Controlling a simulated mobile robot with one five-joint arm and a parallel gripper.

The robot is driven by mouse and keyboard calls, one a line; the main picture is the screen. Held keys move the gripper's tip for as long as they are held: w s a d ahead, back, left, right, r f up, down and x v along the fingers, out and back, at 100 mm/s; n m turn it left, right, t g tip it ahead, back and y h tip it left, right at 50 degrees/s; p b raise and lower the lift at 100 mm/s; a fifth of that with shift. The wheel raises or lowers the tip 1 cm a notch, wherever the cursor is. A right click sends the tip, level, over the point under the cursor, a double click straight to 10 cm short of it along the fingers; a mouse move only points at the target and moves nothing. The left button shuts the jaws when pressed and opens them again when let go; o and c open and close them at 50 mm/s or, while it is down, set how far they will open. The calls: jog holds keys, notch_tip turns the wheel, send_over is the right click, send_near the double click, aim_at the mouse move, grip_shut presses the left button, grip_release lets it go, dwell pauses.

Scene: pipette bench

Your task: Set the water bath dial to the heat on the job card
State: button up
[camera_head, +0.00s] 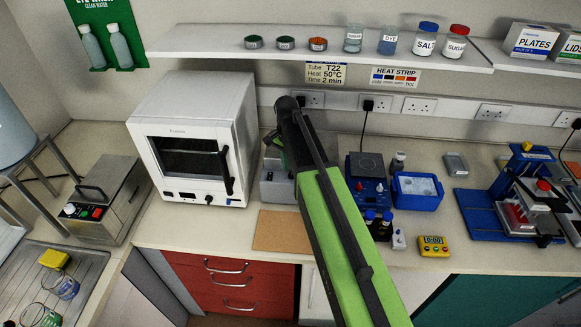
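The job card (325,73) hangs on the wall below the shelf and reads Tube T22, Heat 50°C, Time 2 min. A steel box with a handled lid (104,195) stands at the left of the bench, with a small dial (69,210) and coloured buttons on its front. A grey metal unit (272,184) stands behind my arm, partly hidden. I cannot tell for sure which of the two is the water bath, and no dial setting is readable. My gripper (284,157) is at the grey unit, mostly hidden by my arm; its fingers cannot be made out.
A white oven (192,140) stands close left of the grey unit. A blue hotplate-like device (367,182), a blue tray (417,190), dark bottles and a yellow timer (433,246) stand right of my arm. A brown mat (281,232) lies bare in front.

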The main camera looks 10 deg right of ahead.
notch_tip(320, 180, up, 16)
jog(key=w+p, duration=0.1)
jog(key=p, duration=1.3)
jog(key=shift+a+p, duration=0.35)
jog(key=shift+f, duration=0.15)
jog(key=s+f+n+b, duration=0.3)
jog(key=s+f+b, duration=0.2)
jog(key=f+b, duration=0.3)
jog(key=s+f+n+b, duration=0.3)
jog(key=s+f+b, duration=0.3)
jog(key=f+b, duration=0.3)
jog(key=s+f+n+b, duration=0.4)
jog(key=s+f+b, duration=0.1)
jog(key=f+b, duration=0.3)
jog(key=shift+s+f+t+y, duration=0.25)
jog(key=shift+s+t+y, duration=0.05)
jog(key=shift+s, duration=0.05)
jog(key=shift+r, duration=0.1)
